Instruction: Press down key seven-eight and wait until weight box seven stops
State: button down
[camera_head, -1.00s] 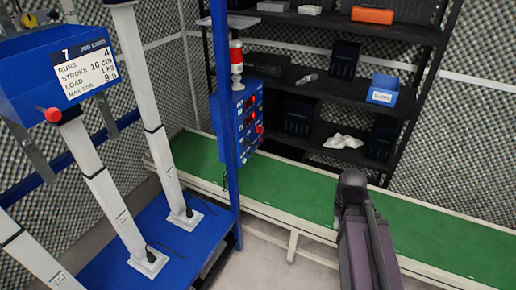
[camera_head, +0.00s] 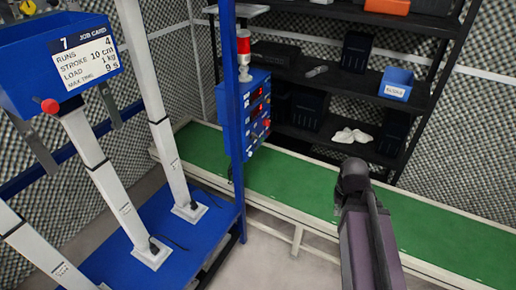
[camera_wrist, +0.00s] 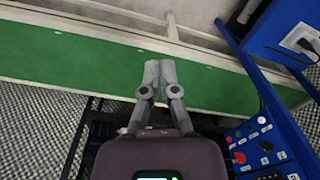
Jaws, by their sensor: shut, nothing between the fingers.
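Weight box seven (camera_head: 25,85) is a blue box at the upper left of the head view, with a job card (camera_head: 85,62) marked 7 and a red knob on its lower edge. A blue control panel (camera_head: 232,118) with red displays and buttons is mounted on a blue post. It also shows at the lower right of the wrist view (camera_wrist: 283,140), with coloured buttons and switches. I cannot read which one is key seven-eight. My gripper (camera_wrist: 160,66) is shut and empty in the wrist view, left of the panel and apart from it. The head view shows only my arm.
A green conveyor (camera_head: 290,185) with pale rails runs behind the panel and beneath my arm. A black shelf (camera_head: 440,60) with bins stands behind it. White columns rise from a blue base (camera_head: 185,235) at the left. A red-and-white signal light (camera_head: 244,50) tops the panel.

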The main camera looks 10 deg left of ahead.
aim_at(256, 147)
jog(key=w+a+f+m+t+y+b, duration=0.2)
jog(key=w+a+f+t+b, duration=0.2)
jog(key=w+a+b, duration=0.3)
jog(key=w+a+f+m+t+y+b, duration=0.2)
jog(key=w+a+f+t+b, duration=0.3)
jog(key=w+b, duration=0.6)
jog(key=w+a+f+m+t+y+b, duration=0.2)
jog(key=w+a+b, duration=0.7)
jog(key=w, duration=1.1)
notch_tip(256, 147, down, 3)
jog(key=shift+a+r+t+y+b, duration=0.15)
jog(key=shift+a+t+y+b, duration=0.2)
jog(key=shift+t, duration=0.85)
jog(key=shift+w+a, duration=0.1)
jog(key=shift+a, duration=0.05)
jog(key=w+a, duration=0.3)
jog(key=a, duration=0.5)
